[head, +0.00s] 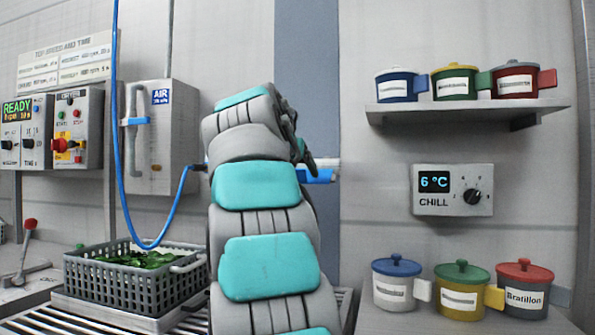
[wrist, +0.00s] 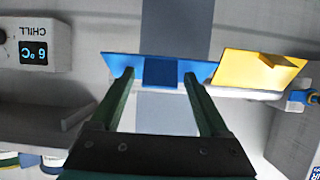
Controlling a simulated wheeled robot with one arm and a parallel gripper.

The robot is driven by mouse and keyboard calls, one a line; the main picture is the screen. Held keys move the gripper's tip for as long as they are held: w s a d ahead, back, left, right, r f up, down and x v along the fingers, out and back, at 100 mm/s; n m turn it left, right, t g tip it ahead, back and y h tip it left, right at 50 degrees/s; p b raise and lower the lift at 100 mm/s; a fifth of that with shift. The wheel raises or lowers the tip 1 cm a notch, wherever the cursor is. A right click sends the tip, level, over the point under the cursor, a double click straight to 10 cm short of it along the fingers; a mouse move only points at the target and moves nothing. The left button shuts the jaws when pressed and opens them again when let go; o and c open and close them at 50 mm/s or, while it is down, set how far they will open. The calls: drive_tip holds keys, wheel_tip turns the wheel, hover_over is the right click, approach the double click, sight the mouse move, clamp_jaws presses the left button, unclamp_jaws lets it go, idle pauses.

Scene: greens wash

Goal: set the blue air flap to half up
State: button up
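The blue air flap (wrist: 125,65) shows in the wrist view, which is upside down, as a wide blue plate with a darker tab (wrist: 160,72) at its middle. My gripper (wrist: 159,76) is open, its two green fingers spread on either side of the tab with gaps to it. The fingertips reach the flap's edge; I cannot tell if they touch it. In the head view a blue part of the flap (head: 320,177) shows just right of my arm, and the rest is hidden. I cannot read the flap's exact angle.
A yellow flap (wrist: 255,70) with its own tab sits beside the blue one in the wrist view. A blue hose (head: 121,150) hangs left of my arm above a basket of greens (head: 85,284). A chill panel (head: 453,190) and lidded pots (head: 463,290) are to the right.

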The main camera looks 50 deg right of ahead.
clamp_jaws()
idle(0.4)
idle(0.8)
